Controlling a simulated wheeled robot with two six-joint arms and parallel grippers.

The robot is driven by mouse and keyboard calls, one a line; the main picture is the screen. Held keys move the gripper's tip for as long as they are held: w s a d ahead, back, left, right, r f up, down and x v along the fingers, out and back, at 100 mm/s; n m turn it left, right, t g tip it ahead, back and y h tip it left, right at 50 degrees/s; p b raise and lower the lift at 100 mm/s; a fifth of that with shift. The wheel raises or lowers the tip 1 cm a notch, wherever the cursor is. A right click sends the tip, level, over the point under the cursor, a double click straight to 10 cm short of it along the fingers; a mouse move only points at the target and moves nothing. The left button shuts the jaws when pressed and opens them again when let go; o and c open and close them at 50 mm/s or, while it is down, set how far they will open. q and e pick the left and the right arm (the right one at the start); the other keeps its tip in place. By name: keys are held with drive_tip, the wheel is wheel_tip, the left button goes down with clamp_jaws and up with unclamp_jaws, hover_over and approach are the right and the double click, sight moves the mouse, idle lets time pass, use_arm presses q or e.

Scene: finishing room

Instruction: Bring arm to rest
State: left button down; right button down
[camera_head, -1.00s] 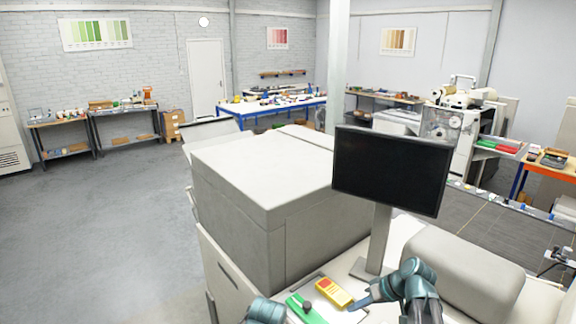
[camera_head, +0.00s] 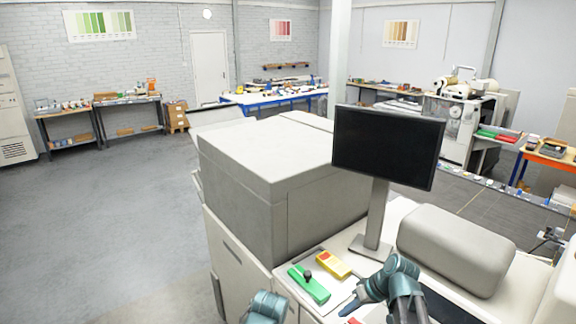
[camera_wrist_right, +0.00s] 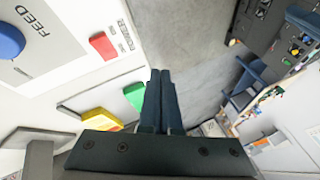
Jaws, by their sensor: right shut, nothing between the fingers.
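My right gripper (camera_head: 350,307) is low in the head view, over the front ledge of the machine, to the right of the green plate. In the right wrist view its two dark fingers (camera_wrist_right: 160,100) are together with nothing between them. A teal part of my left arm shows at the bottom edge of the head view; its fingers are out of sight.
A green plate with a black knob (camera_head: 308,284) and a yellow-red device (camera_head: 333,264) lie on the ledge. A monitor (camera_head: 388,145) stands behind them. The right wrist view shows a red block (camera_wrist_right: 102,45) and blue knob (camera_wrist_right: 8,40). Floor at left (camera_head: 100,220) is clear.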

drive_tip(key=s+a+f+g+h+b, duration=0.1)
drive_tip(key=s+a+f+h+b, duration=0.2)
drive_tip(key=s+a+f+b, duration=0.2)
drive_tip(key=s+a+f+g+h+b, duration=0.1)
drive_tip(key=s+a+f+h+b, duration=0.3)
drive_tip(key=s+f+b, duration=0.5)
wheel_tip(320, 180, down, 5)
drive_tip(key=shift+s+a+b, duration=0.3)
drive_tip(key=shift+a+b, duration=0.4)
